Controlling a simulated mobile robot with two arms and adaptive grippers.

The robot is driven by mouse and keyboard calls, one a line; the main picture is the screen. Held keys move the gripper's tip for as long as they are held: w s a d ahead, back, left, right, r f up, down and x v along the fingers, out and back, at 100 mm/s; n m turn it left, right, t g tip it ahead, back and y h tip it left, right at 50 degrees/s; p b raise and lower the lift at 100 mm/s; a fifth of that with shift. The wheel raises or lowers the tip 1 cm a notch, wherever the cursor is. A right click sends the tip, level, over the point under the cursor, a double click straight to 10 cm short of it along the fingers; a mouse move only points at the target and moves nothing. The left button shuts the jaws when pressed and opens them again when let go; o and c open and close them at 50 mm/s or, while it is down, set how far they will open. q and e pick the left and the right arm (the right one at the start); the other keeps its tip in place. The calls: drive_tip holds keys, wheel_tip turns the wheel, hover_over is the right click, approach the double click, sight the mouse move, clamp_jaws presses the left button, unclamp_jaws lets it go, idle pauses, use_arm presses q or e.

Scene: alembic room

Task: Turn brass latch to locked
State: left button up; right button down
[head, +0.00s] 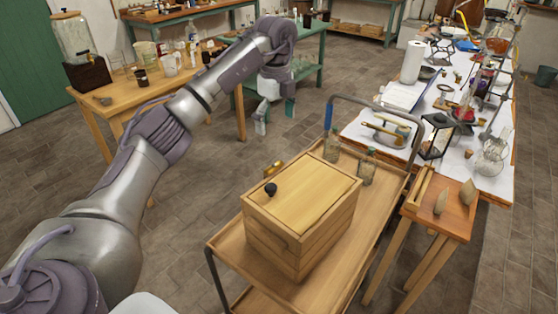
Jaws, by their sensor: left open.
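A wooden box (300,235) with a pale flat lid (305,195) stands on a wooden cart. A black round knob (271,189) sits near the lid's left corner. A small brass piece (274,168), which looks like the latch, shows at the box's far left edge; its lower part is hidden behind the box, and I cannot tell its setting. My left gripper (275,117) is open and empty, pointing down over the floor beyond the box, apart from the brass piece. My right gripper is not in view.
The cart (235,243) has a metal handle (375,104) at its far end and glass jars (367,168) behind the box. A small side table (455,205) and a white-topped bench with glassware stand at right. A wooden table (95,98) with jars stands at left.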

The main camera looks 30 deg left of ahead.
sight(276, 167)
use_arm(q)
wheel_tip(276, 167, down, 14)
drive_tip(key=p, duration=0.3)
drive_tip(key=shift+d+r, duration=0.1)
drive_tip(key=shift+r, duration=0.1)
drive_tip(key=shift+c, duration=0.2)
drive_tip(key=c, duration=1.1)
